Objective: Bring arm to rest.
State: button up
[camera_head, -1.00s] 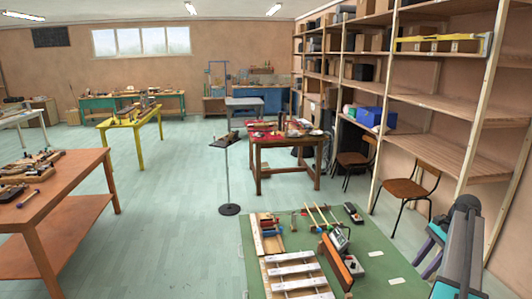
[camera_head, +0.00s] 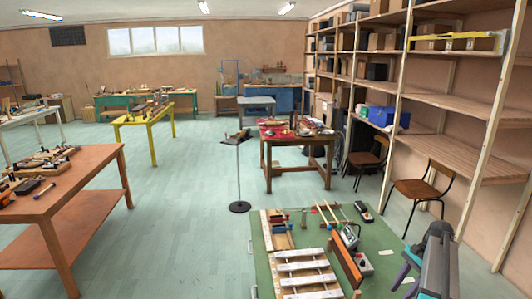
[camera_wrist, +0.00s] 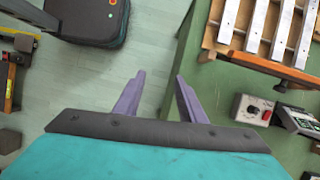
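My gripper (camera_wrist: 158,82) is in the wrist view, with two purple fingers apart and nothing between them. Below the fingertips in that view lies pale floor, with the edge of the green table (camera_wrist: 205,95) just to the right. In the head view my arm is at the lower right, beside the right edge of the green table (camera_head: 385,285). A small purple part of my gripper (camera_head: 403,276) shows there, next to the table edge. Its fingertips are too small to judge in the head view. I cannot tell whether the gripper touches the table.
A metal-bar instrument (camera_head: 303,268), a small grey box with a knob (camera_head: 362,264) and mallets crowd the green table. Wooden shelving (camera_head: 455,160) and a chair (camera_head: 424,188) stand right. Open floor is left of the table.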

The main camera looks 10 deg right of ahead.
jog(key=s+a+f+n+g+h+b, duration=0.1)
jog(key=s+a+f+n+g+b, duration=0.2)
jog(key=a+f, duration=1.05)
jog(key=s+a+f+n+b, duration=0.25)
jog(key=a+f+n, duration=0.25)
jog(key=a+f, duration=0.85)
jog(key=s+a+f+n+g+h+b, duration=0.1)
jog(key=s+a+f+n+b, duration=0.1)
jog(key=s+a+f+n, duration=0.3)
jog(key=s+a+f+n+g+h+b, duration=0.1)
jog(key=s+a+f+n, duration=0.3)
jog(key=s+a+f, duration=0.6)
jog(key=s+f+h, duration=0.1)
jog(key=s, duration=0.5)
jog(key=shift+s+a+f+n+g+b, duration=0.3)
jog(key=shift+s+a+f+n+b, duration=0.05)
jog(key=shift+s+a+f+n, duration=0.05)
